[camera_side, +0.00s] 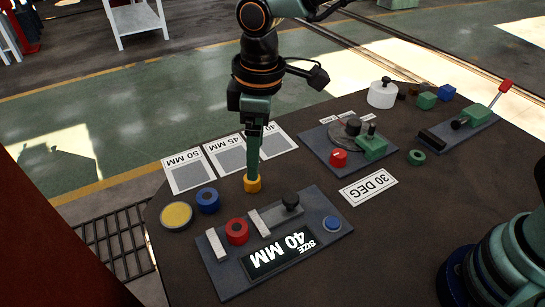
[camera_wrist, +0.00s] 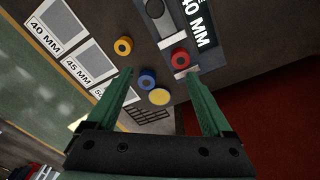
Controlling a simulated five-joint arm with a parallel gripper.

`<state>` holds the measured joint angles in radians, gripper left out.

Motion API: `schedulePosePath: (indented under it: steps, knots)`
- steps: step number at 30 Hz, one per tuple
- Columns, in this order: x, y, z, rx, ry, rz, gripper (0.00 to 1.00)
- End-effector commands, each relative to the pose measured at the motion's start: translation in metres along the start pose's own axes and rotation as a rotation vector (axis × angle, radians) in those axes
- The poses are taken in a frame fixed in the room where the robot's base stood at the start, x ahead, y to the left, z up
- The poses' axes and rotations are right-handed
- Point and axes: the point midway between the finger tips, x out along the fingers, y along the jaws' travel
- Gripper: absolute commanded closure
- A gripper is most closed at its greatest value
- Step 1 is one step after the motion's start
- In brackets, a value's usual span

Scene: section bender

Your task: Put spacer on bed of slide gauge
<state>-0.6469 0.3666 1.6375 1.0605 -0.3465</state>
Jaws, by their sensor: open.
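The slide gauge (camera_side: 221,272) is a dark plate with two pale jaws and a display (camera_side: 279,254) reading SIZE 40 MM. A red ring spacer (camera_side: 237,231) lies on its bed between the jaws; it also shows in the wrist view (camera_wrist: 180,58). An orange ring (camera_side: 252,184) and a blue ring (camera_side: 208,200) lie on the table beside the gauge. My gripper (camera_wrist: 160,72) is open and empty, pointing down. In the side view its fingers overlap the orange ring; in the wrist view that ring (camera_wrist: 123,46) is just beyond the left fingertip, not between the fingers.
A round yellow-topped disc (camera_side: 176,215) sits at the table's left edge. Cards marked 50 MM (camera_side: 189,170), 45 MM and 40 MM lie behind the rings. A 30 DEG card (camera_side: 368,187), a dial fixture (camera_side: 350,133) and a green ring (camera_side: 416,157) are to the right.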

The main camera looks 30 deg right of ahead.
Motion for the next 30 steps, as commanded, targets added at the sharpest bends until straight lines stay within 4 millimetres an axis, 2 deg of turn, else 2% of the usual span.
schedulePosePath:
  steps: [1, 3, 9, 13, 18, 21, 24, 30]
  knots:
    - [-0.017, 0.017, 0.017, 0.070, 0.030, 0.015, 0.15]
    - [-0.034, 0.036, 0.041, 0.163, 0.063, 0.034, 0.15]
    - [-0.073, 0.072, 0.114, 0.424, 0.162, 0.094, 0.15]
    - [-0.087, 0.084, 0.163, 0.592, 0.225, 0.139, 0.15]
    - [-0.094, 0.089, 0.221, 0.790, 0.302, 0.198, 0.15]
    - [-0.093, 0.088, 0.244, 0.877, 0.336, 0.226, 0.15]
    - [-0.092, 0.087, 0.259, 0.934, 0.359, 0.245, 0.15]
    - [-0.089, 0.086, 0.268, 0.971, 0.372, 0.256, 0.15]
